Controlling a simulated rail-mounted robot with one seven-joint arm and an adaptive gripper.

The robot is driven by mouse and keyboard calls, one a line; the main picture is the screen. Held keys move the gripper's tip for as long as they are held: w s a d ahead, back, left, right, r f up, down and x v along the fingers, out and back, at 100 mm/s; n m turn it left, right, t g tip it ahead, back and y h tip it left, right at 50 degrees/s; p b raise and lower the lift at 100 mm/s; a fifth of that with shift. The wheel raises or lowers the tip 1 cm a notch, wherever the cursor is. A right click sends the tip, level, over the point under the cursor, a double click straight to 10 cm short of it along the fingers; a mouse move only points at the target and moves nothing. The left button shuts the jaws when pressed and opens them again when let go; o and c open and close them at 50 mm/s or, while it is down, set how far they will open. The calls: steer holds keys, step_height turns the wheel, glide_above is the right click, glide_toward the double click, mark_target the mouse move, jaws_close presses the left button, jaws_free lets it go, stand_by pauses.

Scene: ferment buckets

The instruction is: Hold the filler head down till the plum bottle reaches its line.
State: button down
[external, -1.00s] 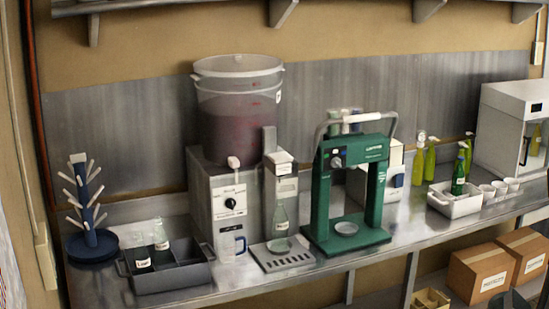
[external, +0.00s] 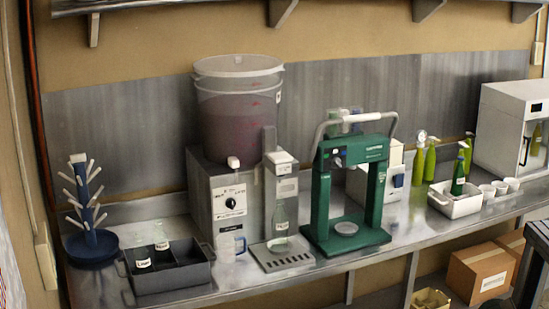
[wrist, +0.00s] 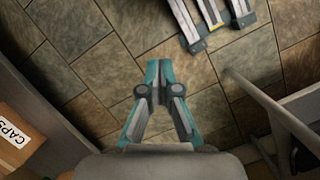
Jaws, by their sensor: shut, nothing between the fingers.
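The filler head (external: 280,160) is a pale block on a post, at the middle of the bench in the external view. A clear, greenish bottle (external: 280,213) stands upright under it on a slotted drip tray (external: 284,261). The bottle has a pale label; its liquid level and line are too small to tell. A large bucket of plum-coloured liquid (external: 236,120) stands behind on a pale box with a dial. My gripper (wrist: 160,64) is shut and empty over the tiled floor in the wrist view, away from the filler.
A green press (external: 321,195) stands right of the filler. A grey crate with bottles (external: 170,284) and a blue drying rack (external: 92,240) stand left. Cartons (external: 475,275) sit below the bench. In the wrist view, a box marked CAPS (wrist: 14,138) is at left.

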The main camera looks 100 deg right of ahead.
steer(key=w+d+r+m+t+h, duration=0.1)
steer(key=w+d+r+m+t, duration=0.15)
steer(key=w+d+r, duration=1.35)
steer(key=w+d+r+m+t+h, duration=0.1)
steer(key=w+d+r, duration=0.3)
steer(key=d+r, duration=0.45)
steer(key=w+d+r+m+t+h, duration=0.1)
steer(key=w+d+r+h, duration=0.15)
steer(key=d+r, duration=0.65)
steer(key=w+d+r+m+t, duration=0.2)
steer(key=w+d+r, duration=0.2)
steer(key=r, duration=0.9)
steer(key=s+d+r+m+h, duration=0.1)
steer(key=s+d+r+m, duration=0.1)
steer(key=r, duration=1.3)
steer(key=s+d+r+m+h+p, duration=0.1)
steer(key=s+d+r, duration=0.4)
steer(key=r, duration=1)
steer(key=s+d+r+m+h, duration=0.2)
steer(key=d+r, duration=0.4)
steer(key=r, duration=0.9)
steer(key=shift+s+d+m+g, duration=0.35)
steer(key=shift+s+d+m, duration=0.1)
steer(key=shift+s, duration=0.4)
steer(key=shift+h, duration=0.25)
